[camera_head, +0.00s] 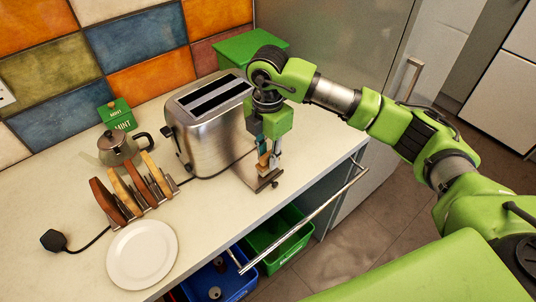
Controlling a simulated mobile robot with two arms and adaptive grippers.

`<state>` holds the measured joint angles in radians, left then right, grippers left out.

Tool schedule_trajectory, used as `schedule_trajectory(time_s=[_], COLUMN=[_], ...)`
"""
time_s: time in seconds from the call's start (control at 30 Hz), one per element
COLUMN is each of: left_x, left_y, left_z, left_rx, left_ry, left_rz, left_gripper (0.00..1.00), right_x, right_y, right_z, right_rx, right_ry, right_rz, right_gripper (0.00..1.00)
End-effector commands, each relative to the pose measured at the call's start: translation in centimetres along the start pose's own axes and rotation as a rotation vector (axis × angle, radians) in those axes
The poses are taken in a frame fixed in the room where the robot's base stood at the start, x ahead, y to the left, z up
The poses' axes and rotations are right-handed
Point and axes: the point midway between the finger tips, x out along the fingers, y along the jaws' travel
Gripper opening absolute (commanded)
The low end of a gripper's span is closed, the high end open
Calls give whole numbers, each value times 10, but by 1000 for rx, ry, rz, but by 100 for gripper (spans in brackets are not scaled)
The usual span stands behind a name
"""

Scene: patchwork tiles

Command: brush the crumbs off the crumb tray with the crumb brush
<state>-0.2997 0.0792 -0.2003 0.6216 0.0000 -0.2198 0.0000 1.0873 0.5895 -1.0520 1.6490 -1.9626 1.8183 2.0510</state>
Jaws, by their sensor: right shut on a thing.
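A steel toaster (208,125) stands on the counter against the tiled wall. Its crumb tray (247,173) sticks out from the toaster's right side, near the counter's front edge, with a dark handle at its outer end. My right gripper (267,157) reaches down over the tray and is shut on the crumb brush (262,161), which shows as a small tan piece between the fingers. Its bristles are hidden, and I cannot tell whether they touch the tray. Crumbs are too small to make out. My left gripper is not in view.
A toast rack (136,200) with bread, a white plate (142,254), a teapot (122,148) and a green mint box (117,114) stand left of the toaster. A black plug (53,240) lies on the counter. Below the front edge are a rail (303,222), a green bin (273,236) and a blue bin (228,281).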

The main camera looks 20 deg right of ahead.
Motion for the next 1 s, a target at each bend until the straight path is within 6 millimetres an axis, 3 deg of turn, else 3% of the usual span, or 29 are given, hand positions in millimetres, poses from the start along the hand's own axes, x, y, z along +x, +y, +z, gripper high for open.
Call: schedule_trajectory(time_s=[0.73, 1.0], left_x=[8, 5], left_y=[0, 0], left_z=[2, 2], left_rx=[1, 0], left_ry=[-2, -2], left_rz=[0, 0], left_gripper=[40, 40], right_x=[10, 8], right_y=[0, 0], right_z=[0, -12], right_rx=[0, -2], right_ry=[0, 0], right_rz=[0, 0], right_gripper=[3, 3])
